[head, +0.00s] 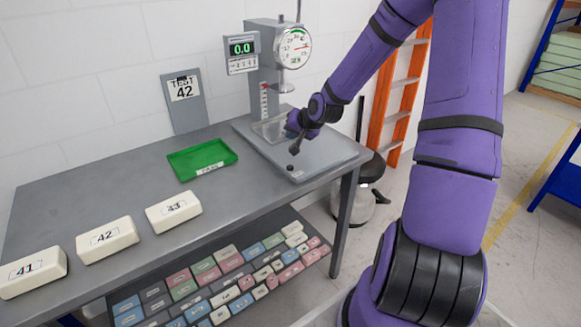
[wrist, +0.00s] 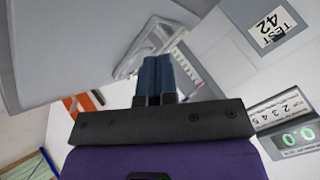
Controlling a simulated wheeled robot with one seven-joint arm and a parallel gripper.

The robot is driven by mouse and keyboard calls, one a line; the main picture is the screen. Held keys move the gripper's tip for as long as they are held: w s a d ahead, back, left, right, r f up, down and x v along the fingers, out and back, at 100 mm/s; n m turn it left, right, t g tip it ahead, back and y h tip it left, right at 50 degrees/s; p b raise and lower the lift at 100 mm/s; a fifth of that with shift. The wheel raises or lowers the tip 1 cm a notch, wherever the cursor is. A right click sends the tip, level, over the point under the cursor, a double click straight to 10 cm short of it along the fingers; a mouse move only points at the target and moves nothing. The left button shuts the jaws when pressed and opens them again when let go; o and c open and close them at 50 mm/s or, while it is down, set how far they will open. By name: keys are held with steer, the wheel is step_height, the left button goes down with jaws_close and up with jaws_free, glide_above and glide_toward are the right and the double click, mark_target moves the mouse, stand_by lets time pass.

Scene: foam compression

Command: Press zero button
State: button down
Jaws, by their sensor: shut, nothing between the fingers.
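The press stand (head: 335,152) has a grey base plate on the table, and a small dark button (head: 290,167) sits at its front edge beside a small pale label. I cannot read that label. The digital display (head: 242,48) reads 0.0, and it also shows at the right of the wrist view (wrist: 297,137). My gripper (head: 294,150) is shut and empty, pointing down just above and behind the button, seemingly apart from it. The closed fingers (wrist: 157,77) also show in the wrist view, where the button cannot be made out.
A green tray (head: 184,171) stands left of the press. White blocks marked 41 (head: 32,273), 42 (head: 107,240) and 43 (head: 174,211) line the table's front. A TEST 42 sign (head: 184,101) stands at the back. A dial gauge (head: 294,46) tops the press. Coloured blocks fill the lower shelf.

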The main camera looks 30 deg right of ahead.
mark_target(292, 166)
steer(key=shift+f, duration=4.4)
steer(key=shift+f, duration=0.15)
steer(key=shift+f, duration=0.25)
steer(key=shift+f, duration=0.45)
steer(key=shift+r, duration=0.85)
steer(key=shift+r, duration=2.55)
